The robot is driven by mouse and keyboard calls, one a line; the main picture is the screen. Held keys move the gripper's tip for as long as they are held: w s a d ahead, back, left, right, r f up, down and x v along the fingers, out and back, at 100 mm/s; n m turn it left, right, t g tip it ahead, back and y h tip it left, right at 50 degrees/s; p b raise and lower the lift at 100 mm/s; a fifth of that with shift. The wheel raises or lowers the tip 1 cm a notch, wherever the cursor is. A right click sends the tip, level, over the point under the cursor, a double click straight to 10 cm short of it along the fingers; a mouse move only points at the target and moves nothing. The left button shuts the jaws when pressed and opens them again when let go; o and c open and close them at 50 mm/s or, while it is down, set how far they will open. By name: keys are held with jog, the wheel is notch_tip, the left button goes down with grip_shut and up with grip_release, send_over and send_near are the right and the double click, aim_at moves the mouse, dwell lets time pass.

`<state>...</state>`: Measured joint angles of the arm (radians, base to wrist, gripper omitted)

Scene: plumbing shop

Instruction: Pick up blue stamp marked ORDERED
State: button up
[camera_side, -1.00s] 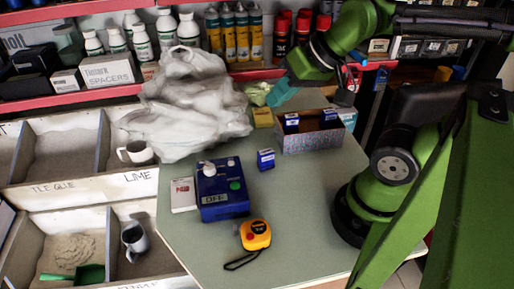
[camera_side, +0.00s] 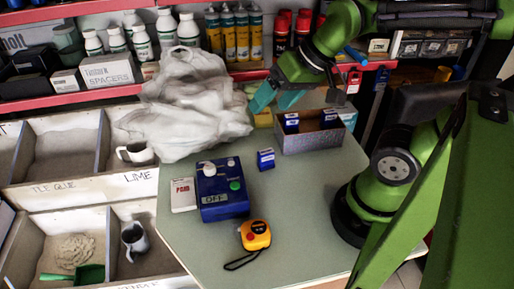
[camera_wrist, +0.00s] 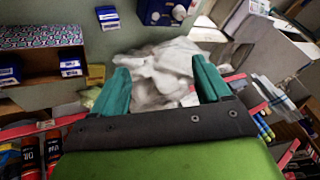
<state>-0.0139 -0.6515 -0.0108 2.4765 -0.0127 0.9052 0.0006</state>
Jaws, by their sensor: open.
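Small blue-and-white blocks that look like stamps are in view; their lettering is too small to read, so I cannot tell which is marked ORDERED. One (camera_side: 266,159) stands on the table in front of an open box; it also shows in the wrist view (camera_wrist: 108,18). Two more sit in the box, at its left (camera_side: 291,121) and right (camera_side: 329,117). The wrist view shows these at the left edge (camera_wrist: 9,75) and beside it (camera_wrist: 71,68). My gripper (camera_side: 276,103) is open and empty above the table's back, behind and left of the box. Its teal fingers (camera_wrist: 160,72) spread in the wrist view.
The patterned open box (camera_side: 310,141) stands at the table's back right. A crumpled white plastic bag (camera_side: 190,105) lies at the back left. A blue device (camera_side: 222,190), a white card box (camera_side: 183,195) and a yellow tape measure (camera_side: 255,235) sit nearer.

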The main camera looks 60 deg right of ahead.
aim_at(266, 151)
jog(key=w+d+f+m+g, duration=0.1)
jog(key=f+g, duration=0.1)
jog(key=f, duration=0.3)
jog(key=w+d+f+m+g+h, duration=0.1)
jog(key=d+f+g, duration=0.1)
jog(key=f, duration=0.4)
jog(key=w+d+f+m+g+h, duration=0.1)
jog(key=w+f+g, duration=0.1)
jog(key=f, duration=0.3)
jog(key=shift+w+d+f, duration=0.1)
jog(key=shift+d+f, duration=0.1)
jog(key=shift+f, duration=0.15)
jog(key=shift+w+d+f, duration=0.1)
jog(key=shift+w+f, duration=0.05)
jog(key=shift+f, duration=2.8)
jog(key=shift+c, duration=0.4)
jog(key=c, duration=1)
jog(key=shift+r, duration=0.1)
